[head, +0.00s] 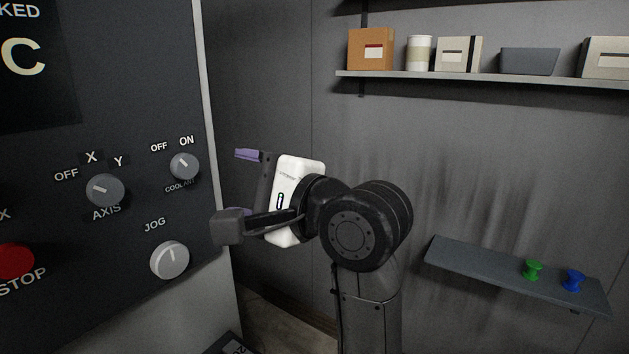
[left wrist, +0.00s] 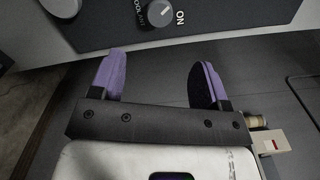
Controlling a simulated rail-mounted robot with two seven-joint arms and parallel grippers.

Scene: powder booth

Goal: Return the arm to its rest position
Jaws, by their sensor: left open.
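My left gripper (head: 246,183) is held up in front of the wall, just right of the control panel's edge. Its two purple fingers are spread apart with nothing between them. The left wrist view also shows the open gripper (left wrist: 160,76), with the coolant knob (left wrist: 160,12) beyond the fingertips and apart from them. In the head view the coolant knob (head: 184,166) is left of the gripper, and I cannot tell its setting surely. My right gripper is in neither view.
The dark control panel (head: 130,120) fills the left, with an axis knob (head: 105,190), a jog knob (head: 170,260) and a red stop button (head: 14,262). An upper shelf (head: 480,79) holds boxes and a cup. A lower shelf (head: 480,268) holds green (head: 533,269) and blue (head: 573,280) pegs.

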